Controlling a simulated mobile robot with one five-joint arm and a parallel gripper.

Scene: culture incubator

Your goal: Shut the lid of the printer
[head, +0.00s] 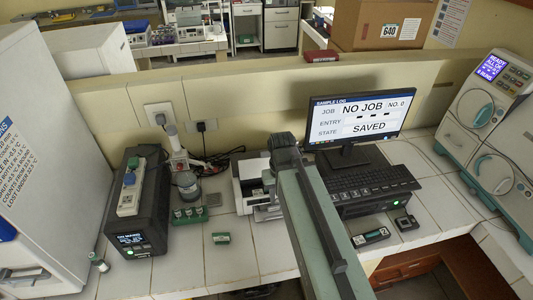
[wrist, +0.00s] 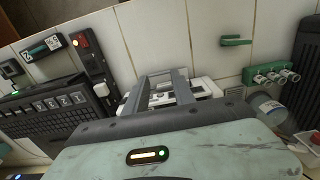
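The white printer (head: 238,190) stands on the tiled bench, left of the monitor. My arm crosses in front of its right part. Its top looks open, with grey and white parts showing inside; the lid's exact angle is hard to make out. In the wrist view, white parts of the printer (wrist: 205,88) show beyond my gripper (wrist: 163,78). The rest of the printer is hidden behind my pale green gripper body.
A keyboard (head: 373,181) and monitor (head: 358,113) stand to the right. A vial rack (head: 189,215), a small green block (head: 221,238) and a black unit (head: 140,205) are to the left. The bench in front of the printer is mostly clear.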

